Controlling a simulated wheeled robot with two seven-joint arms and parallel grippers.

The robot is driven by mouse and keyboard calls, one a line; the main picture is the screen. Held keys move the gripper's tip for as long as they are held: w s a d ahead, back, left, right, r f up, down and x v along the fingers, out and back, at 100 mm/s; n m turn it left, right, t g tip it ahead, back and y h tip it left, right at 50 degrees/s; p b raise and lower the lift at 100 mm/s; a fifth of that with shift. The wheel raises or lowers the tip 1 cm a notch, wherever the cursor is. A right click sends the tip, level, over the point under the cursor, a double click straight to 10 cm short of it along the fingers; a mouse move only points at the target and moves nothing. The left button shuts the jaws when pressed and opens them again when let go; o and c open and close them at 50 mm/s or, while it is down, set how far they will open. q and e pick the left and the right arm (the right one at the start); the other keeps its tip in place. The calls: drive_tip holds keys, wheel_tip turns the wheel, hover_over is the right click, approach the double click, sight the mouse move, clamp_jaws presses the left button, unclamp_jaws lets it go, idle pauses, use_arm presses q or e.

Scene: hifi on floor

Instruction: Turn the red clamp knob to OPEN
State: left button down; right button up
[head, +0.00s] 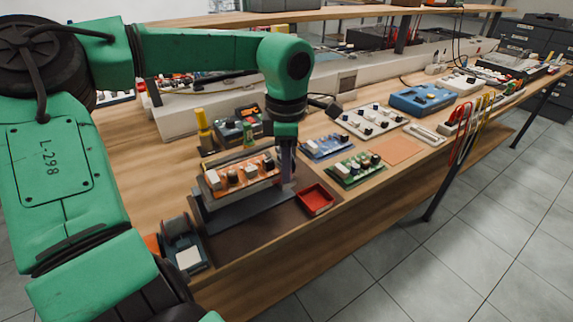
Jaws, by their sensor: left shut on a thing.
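My left arm comes in from the left, and its gripper (287,165) points down at the right end of a grey board holder (245,205). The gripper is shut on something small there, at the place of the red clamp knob. The fingers hide nearly all of the knob, so its turn position and any OPEN mark cannot be read. An orange circuit board (222,180) with white and dark parts sits on top of the holder. My right gripper is not in view.
A red tray (316,199) lies just right of the holder on a dark mat (240,236). Green (352,171) and blue (326,147) boards lie further right. A yellow-handled tool (203,128) stands behind. The wooden bench's front edge is close.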

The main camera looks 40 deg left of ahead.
use_arm(q)
drive_tip(key=c, duration=0.6)
unclamp_jaws()
drive_tip(key=shift+c, duration=0.2)
drive_tip(key=shift+r, duration=0.1)
wheel_tip(320, 180, up, 14)
drive_tip(key=p, duration=0.1)
drive_tip(key=shift+s+d+r, duration=0.2)
drive_tip(key=shift+s+r, duration=0.05)
drive_tip(key=shift+p, duration=0.35)
